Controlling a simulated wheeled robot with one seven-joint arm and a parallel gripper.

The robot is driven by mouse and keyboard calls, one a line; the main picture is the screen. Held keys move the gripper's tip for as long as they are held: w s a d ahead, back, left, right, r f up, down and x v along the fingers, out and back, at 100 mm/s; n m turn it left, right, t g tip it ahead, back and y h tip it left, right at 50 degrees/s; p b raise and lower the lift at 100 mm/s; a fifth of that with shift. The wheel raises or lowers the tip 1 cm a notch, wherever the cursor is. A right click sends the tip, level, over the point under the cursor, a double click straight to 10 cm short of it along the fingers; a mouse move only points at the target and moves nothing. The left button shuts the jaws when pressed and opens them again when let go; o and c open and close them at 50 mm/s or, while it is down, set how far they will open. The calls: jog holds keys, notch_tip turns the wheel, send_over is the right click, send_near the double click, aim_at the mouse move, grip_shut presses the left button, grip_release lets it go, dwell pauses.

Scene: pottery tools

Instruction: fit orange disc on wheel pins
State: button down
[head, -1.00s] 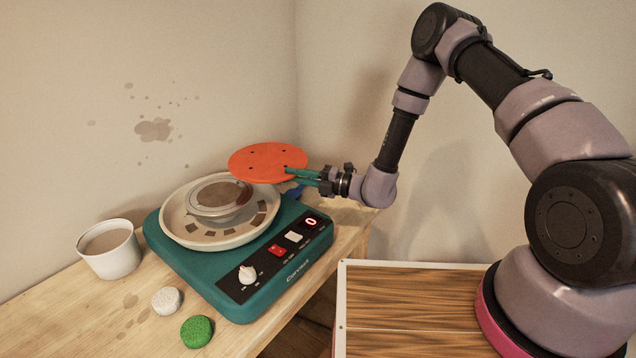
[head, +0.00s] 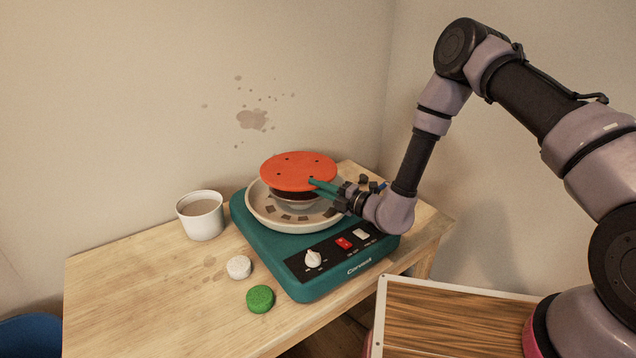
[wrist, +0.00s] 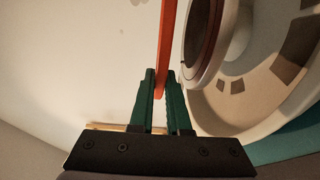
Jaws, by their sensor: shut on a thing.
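The orange disc (head: 298,171) has several small dark holes and lies nearly flat in the air above the wheel head (head: 296,199). My gripper (head: 318,186) is shut on the disc's right edge. In the wrist view the green fingers (wrist: 160,95) pinch the orange disc (wrist: 167,45), seen edge-on, with a gap between it and the wheel head (wrist: 203,35). The wheel head stands in a cream splash pan (head: 262,212) on the teal pottery wheel (head: 290,255). The disc covers the top of the wheel head in the head view, and I cannot see the pins.
A white cup (head: 201,222) of brownish liquid stands left of the wheel. A white puck (head: 239,267) and a green puck (head: 260,299) lie in front on the wooden table (head: 130,290). The wall is close behind.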

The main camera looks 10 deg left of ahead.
aim_at(318, 197)
jog(key=shift+f, duration=1.75)
jog(key=shift+d+f, duration=0.15)
jog(key=shift+f, duration=0.2)
jog(key=shift+d+f, duration=0.1)
jog(key=shift+f, duration=0.05)
jog(key=c, duration=0.8)
grip_release()
jog(key=shift+s+f, duration=0.1)
jog(key=v, duration=0.8)
jog(key=shift+s+d+r, duration=0.15)
jog(key=shift+d+r, duration=0.2)
jog(key=shift+d, duration=0.05)
jog(key=shift+s+d+r, duration=0.15)
jog(key=shift+s+d, duration=0.15)
jog(key=shift+d, duration=0.35)
